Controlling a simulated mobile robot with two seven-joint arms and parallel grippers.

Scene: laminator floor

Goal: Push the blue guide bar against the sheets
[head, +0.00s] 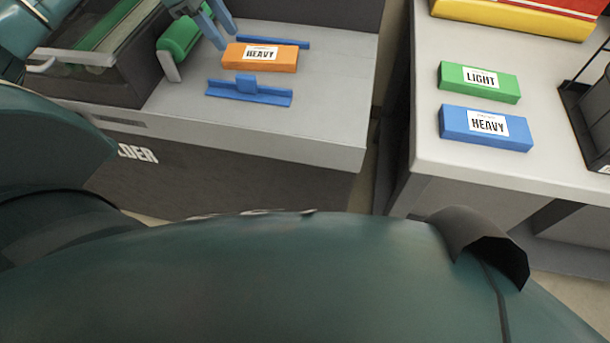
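A blue guide bar (262,97) with a raised tab lies on the grey machine bed. An orange block labelled HEAVY (260,58) lies just behind it, with a strip of bare bed between them. A second, thin blue bar (288,42) runs along the block's far side. No loose sheets can be made out; I cannot tell if the orange block is the sheets. My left gripper (226,42) is at the top edge, left of and behind the orange block. Its two fingers are apart with nothing seen between them. My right gripper is not in view.
A green part with pale ends (182,44) stands left of the orange block. On the right table (435,145) lie a green LIGHT block (479,91) and a blue HEAVY block (486,138). A gap separates the table from the machine. The bed's front right is clear.

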